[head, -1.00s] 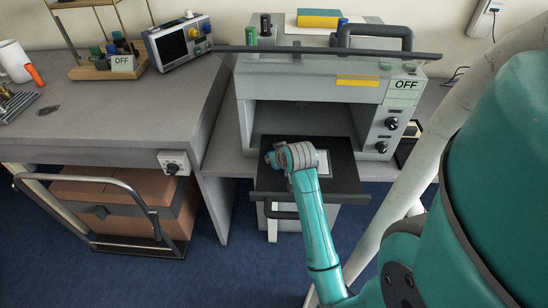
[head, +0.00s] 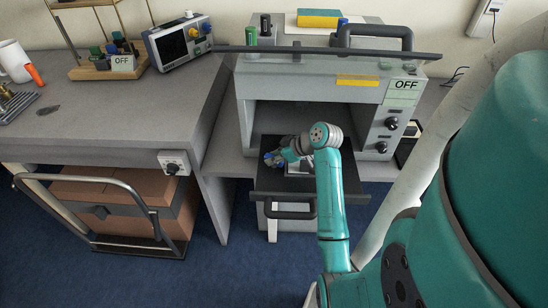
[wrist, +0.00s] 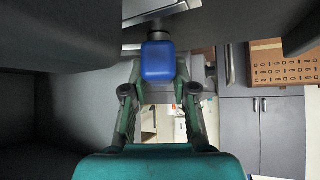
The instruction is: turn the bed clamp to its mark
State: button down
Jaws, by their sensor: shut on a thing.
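The bed clamp shows as a blue handle (wrist: 158,62) between my fingers in the wrist view. In the head view a small bit of blue (head: 268,160) shows at the left part of the dark pulled-out bed (head: 335,184). My gripper (head: 278,157) is low over this bed, reaching in from the right, and is shut on the blue handle. The clamp's mark cannot be made out; my wrist and gripper cover part of the bed. A light plate on the bed is partly hidden behind my wrist.
The grey test machine (head: 312,88) stands behind the bed, with a raised clear-edged cover, an OFF label (head: 405,85) and dark knobs on its right. A bar handle (head: 290,212) is at the bed's front. A cart with a brown box (head: 115,192) stands under the left table.

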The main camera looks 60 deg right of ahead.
dwell(0.5)
jog(key=c, duration=0.9)
grip_release()
jog(key=shift+r, duration=0.1)
notch_tip(320, 180, up, 10)
jog(key=shift+f, duration=0.15)
